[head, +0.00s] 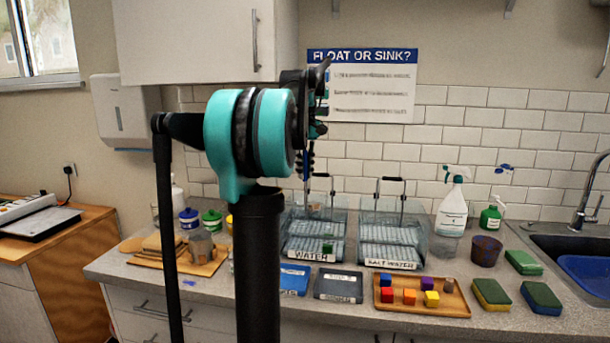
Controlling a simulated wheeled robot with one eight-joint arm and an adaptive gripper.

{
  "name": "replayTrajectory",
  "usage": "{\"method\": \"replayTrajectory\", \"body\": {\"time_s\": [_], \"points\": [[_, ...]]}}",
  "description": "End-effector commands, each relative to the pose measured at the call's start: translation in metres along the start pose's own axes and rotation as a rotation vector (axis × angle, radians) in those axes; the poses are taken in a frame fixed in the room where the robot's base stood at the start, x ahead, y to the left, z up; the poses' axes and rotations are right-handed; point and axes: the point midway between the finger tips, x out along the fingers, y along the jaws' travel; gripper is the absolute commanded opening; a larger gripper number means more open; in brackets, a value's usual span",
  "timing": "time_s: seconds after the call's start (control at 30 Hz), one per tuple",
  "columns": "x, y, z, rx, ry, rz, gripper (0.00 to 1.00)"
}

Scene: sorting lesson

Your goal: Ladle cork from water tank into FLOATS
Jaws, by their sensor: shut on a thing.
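The water tank (288,240), a clear bin labelled WATER, stands on the counter. A small brownish patch (314,206) shows near its back; I cannot tell if it is the cork. A green block (327,248) shows at its front. My gripper (308,172) is above the tank's back, partly hidden by my arm. It is shut on what looks like the ladle's handle (322,176), black-topped with thin wires going down into the tank. A blue tray (294,280) and a dark grey tray (338,285) lie in front; their lettering is unreadable, so I cannot tell which is FLOATS.
A SALT WATER tank (392,264) with a similar handle stands to the right. A wooden tray (420,309) of coloured blocks is in front. Sponges (491,294), a dark cup (486,250) and spray bottles (452,212) are further right. Jars (212,219) stand left.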

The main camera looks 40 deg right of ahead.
Motion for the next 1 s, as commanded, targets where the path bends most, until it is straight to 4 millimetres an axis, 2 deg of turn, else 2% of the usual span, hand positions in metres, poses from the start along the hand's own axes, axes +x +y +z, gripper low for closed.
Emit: {"method": "replayTrajectory", "body": {"time_s": [1.0], "points": [[-0.046,0.000,0.000,0.000,0.000,0.000,0.00]]}}
